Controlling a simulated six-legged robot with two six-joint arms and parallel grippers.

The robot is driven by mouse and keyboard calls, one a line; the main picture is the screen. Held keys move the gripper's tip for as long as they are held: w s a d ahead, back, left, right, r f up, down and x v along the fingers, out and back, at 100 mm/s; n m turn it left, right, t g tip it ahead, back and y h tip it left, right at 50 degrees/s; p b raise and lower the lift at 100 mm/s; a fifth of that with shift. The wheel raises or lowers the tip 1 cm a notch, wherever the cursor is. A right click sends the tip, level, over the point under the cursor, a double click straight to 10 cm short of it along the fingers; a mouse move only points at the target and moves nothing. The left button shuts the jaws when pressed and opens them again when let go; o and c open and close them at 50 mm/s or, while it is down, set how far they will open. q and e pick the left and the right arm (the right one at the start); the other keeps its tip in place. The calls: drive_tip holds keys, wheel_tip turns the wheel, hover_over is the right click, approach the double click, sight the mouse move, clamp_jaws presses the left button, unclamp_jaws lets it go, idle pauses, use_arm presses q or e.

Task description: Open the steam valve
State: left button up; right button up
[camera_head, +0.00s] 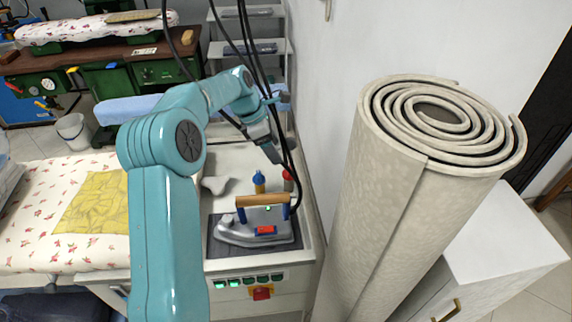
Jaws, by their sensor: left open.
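My left arm, teal, rises from the bottom and reaches over the ironing station. Its left gripper (276,157) points down above the back of the station top and is open, with nothing seen between its fingers. Just below it stand a small blue-topped fitting (258,181) and a red-topped fitting (287,176), partly behind the cables. A red handle (262,293) sits on the station's front panel. I cannot tell for certain which is the steam valve. The gripper looks apart from all of them. My right gripper is out of view.
A steam iron (243,232) with a wooden handle rests on a dark pad (214,247). Black cables hang close to my gripper. A tall rolled carpet (395,190) stands to the right. A floral padded board (35,245) lies to the left.

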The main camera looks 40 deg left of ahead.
sight(288, 169)
use_arm(q)
drive_tip(key=x, duration=0.7)
drive_tip(key=shift+w+d+f, duration=0.1)
drive_tip(key=shift+d+f, duration=0.05)
drive_tip(key=shift+f, duration=0.15)
drive_tip(key=shift+w+d+f, duration=0.15)
drive_tip(key=shift+w+f, duration=0.05)
drive_tip(key=shift+f, duration=0.05)
drive_tip(key=c, duration=1.1)
